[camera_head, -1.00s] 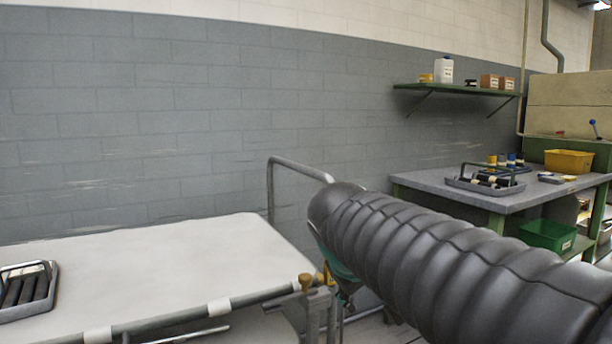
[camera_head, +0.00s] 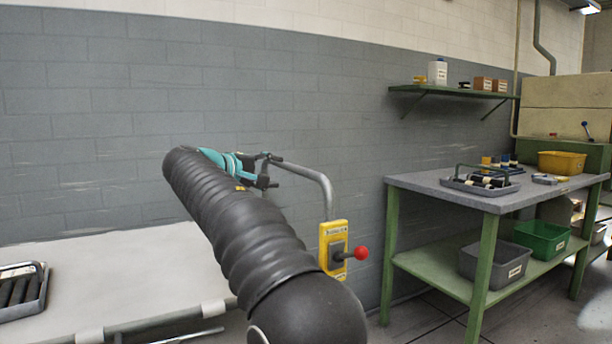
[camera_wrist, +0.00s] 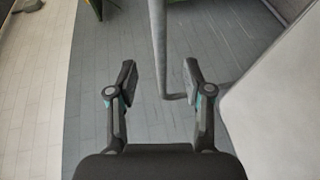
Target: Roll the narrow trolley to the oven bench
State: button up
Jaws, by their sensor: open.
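The trolley with a pale flat top (camera_head: 75,262) stands at the lower left in the head view. Its bent grey tube handle (camera_head: 318,178) rises at its right end; my arm hides part of it. My gripper (camera_head: 268,170) is at the handle's upper bar. In the wrist view my gripper (camera_wrist: 161,72) is open, and the grey tube (camera_wrist: 159,38) runs between its fingers in the picture, with no clear contact. The pale top also shows at the right there (camera_wrist: 275,110). A green-framed bench with a grey top (camera_head: 425,182) stands at the right; I cannot tell whether it is the oven bench.
A yellow plate with a red-knobbed lever (camera_head: 334,250) is below the handle. A tray of dark rods (camera_head: 42,300) lies on the trolley. The bench carries a tray and a yellow bin (camera_head: 562,163), with bins on its lower shelf. Floor (camera_head: 410,325) shows between trolley and bench.

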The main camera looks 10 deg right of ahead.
aim_at(303, 174)
jog(key=p+x, duration=0.1)
jog(key=x, duration=1.2)
jog(key=shift+w+d, duration=0.15)
jog(key=shift+d, duration=0.05)
grip_shut()
